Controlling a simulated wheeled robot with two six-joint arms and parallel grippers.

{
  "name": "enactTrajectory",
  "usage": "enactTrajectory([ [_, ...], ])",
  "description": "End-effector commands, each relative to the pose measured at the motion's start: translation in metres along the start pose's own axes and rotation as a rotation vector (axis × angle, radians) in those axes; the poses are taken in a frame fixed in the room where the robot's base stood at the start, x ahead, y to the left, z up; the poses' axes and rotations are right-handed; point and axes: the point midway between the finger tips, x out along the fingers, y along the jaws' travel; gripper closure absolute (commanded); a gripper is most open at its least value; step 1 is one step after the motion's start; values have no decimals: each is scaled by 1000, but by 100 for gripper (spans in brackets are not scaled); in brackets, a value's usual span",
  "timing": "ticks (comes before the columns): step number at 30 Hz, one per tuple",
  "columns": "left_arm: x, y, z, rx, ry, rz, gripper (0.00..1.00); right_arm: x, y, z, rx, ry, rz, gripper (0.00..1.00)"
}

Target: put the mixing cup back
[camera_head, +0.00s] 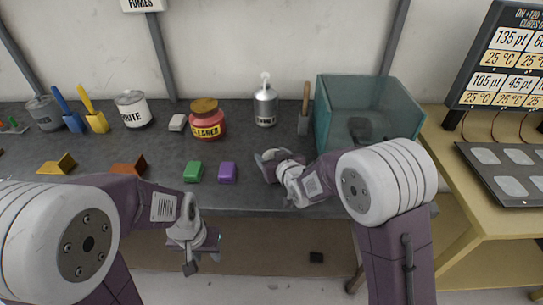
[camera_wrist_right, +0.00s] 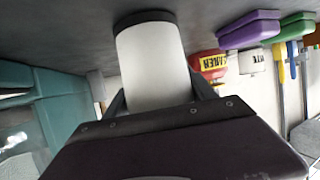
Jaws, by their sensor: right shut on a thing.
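A pale grey-white cylindrical cup with a dark rim, which I take as the mixing cup (camera_wrist_right: 152,68), is between the fingers of my right gripper in the right wrist view. My right gripper (camera_head: 268,164) is shut on it, low at the front of the dark bench, left of the teal box. In the head view the gripper mostly hides the cup, and I cannot tell whether it touches the bench. My left gripper (camera_head: 203,254) hangs in front of the bench edge, away from the cup. Its jaw opening is unclear.
The teal open box (camera_head: 332,122) stands right of my right gripper. A green block (camera_head: 194,172) and a purple block (camera_head: 228,173) lie to its left.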

Motion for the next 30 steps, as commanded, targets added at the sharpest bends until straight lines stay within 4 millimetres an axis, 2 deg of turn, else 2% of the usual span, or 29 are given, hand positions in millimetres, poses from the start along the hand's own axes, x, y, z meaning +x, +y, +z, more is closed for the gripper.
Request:
enactTrajectory([
  [2,4,0,0,0,0,0,64,2,0,3,0,1,0,94],
  [3,3,0,0,0,0,0,64,1,0,3,0,0,0,27],
  [5,3,0,0,0,0,0,64,1,0,2,0,0,0,14],
  [17,-2,0,0,0,0,0,64,-5,0,-2,0,0,0,14],
  [30,-3,0,0,0,0,0,64,-99,0,-2,0,2,0,14],
])
